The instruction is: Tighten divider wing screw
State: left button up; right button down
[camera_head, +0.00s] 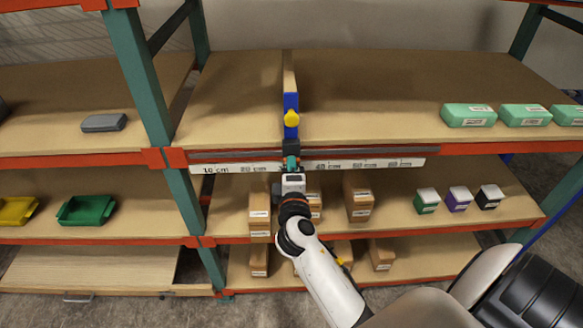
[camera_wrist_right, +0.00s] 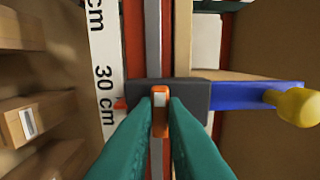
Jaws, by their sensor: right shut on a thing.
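The divider (camera_head: 289,81) stands upright on the upper shelf, with a blue front part (camera_head: 291,102) and a yellow knob (camera_head: 292,119). Its dark clamp block (camera_head: 291,145) sits on the grey rail at the shelf's front edge. My right gripper (camera_head: 292,166) is in front of this block. In the right wrist view, the teal fingers (camera_wrist_right: 161,103) are shut on the orange wing screw (camera_wrist_right: 160,122), whose end face looks pale. The blue part (camera_wrist_right: 245,95) and yellow knob (camera_wrist_right: 297,106) show at right. In the head view the fingers hide the screw. My left gripper is out of view.
A white centimetre scale (camera_head: 340,164) runs below the rail (camera_head: 360,152). A red pointer (camera_wrist_right: 120,103) on the block is close to the 30 cm mark. Green boxes (camera_head: 468,115) stand at the right of the upper shelf. Brown boxes (camera_head: 359,203) are on the shelf below.

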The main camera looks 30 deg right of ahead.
jog(key=c, duration=1.5)
grip_release()
jog(key=shift+o, duration=0.2)
jog(key=shift+s, duration=0.1)
jog(key=b+v, duration=0.3)
jog(key=v, duration=0.9)
